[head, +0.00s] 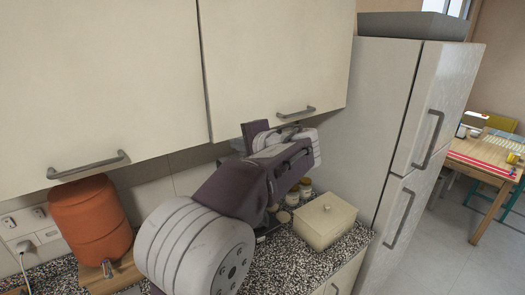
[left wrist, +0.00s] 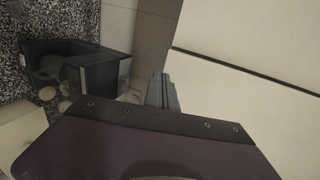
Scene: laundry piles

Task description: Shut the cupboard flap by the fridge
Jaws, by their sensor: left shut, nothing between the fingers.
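The cupboard flap by the fridge (head: 280,55) is the right one of two cream upper flaps, with a grey bar handle (head: 296,112) at its lower edge. It looks about flush with the left flap; I cannot tell whether any small gap is left. The pale flap fronts also fill the right of the left wrist view (left wrist: 250,45). My left gripper (head: 247,140) is just below the flap's lower edge, shut and empty. Its grey fingers show past my purple wrist plate in the left wrist view (left wrist: 162,92). I cannot tell whether they touch the flap. My right gripper is not in view.
The fridge (head: 385,120) stands to the right. On the speckled counter (head: 300,265) are an orange dispenser (head: 90,220), a cream lidded box (head: 322,220) and small jars (head: 305,187). A dark appliance (left wrist: 100,75) shows in the left wrist view. Floor is free at the right.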

